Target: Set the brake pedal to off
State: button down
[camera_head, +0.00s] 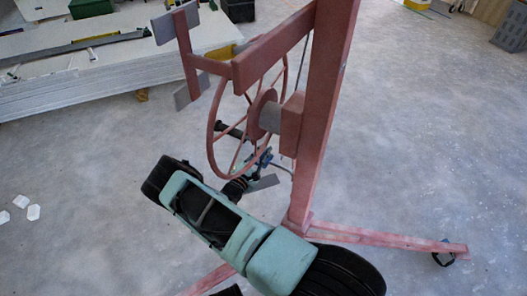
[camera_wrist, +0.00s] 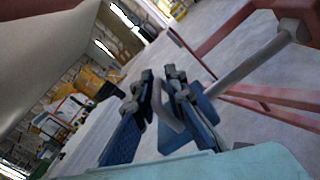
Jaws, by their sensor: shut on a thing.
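The red panel lift (camera_head: 322,110) stands upright in the head view, with its spoked wheel (camera_head: 212,135) on its left side. The brake pedal, a small grey plate on a thin bent rod (camera_head: 262,183), sits low beside the mast, partly hidden by my gripper. My gripper (camera_head: 258,163) is beside the wheel's lower right rim. In the wrist view its two dark blue fingers (camera_wrist: 161,88) close around a grey curved piece (camera_wrist: 168,112) that looks like part of the pedal. The exact contact and the pedal's setting cannot be told.
The lift's red floor leg (camera_head: 390,238) runs right to a caster (camera_head: 443,257). A stack of white panels (camera_head: 90,70) lies at the upper left. Small white pieces (camera_head: 22,207) lie on the floor at left.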

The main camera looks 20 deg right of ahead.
notch_tip(320, 180, up, 3)
jog(key=shift+a+m+p, duration=0.15)
jog(key=shift+m+p, duration=0.7)
jog(key=shift+m, duration=0.05)
jog(key=shift+s+d+r+p, duration=0.3)
jog(key=shift+s+r+p, duration=0.05)
jog(key=shift+r+p, duration=0.2)
jog(key=c, duration=2.2)
grip_release()
jog(key=shift+o, duration=0.5)
jog(key=shift+s, duration=0.1)
jog(key=shift+s+d+f, duration=0.1)
jog(key=shift+d, duration=0.1)
jog(key=v, duration=1.2)
jog(key=shift+s, duration=0.1)
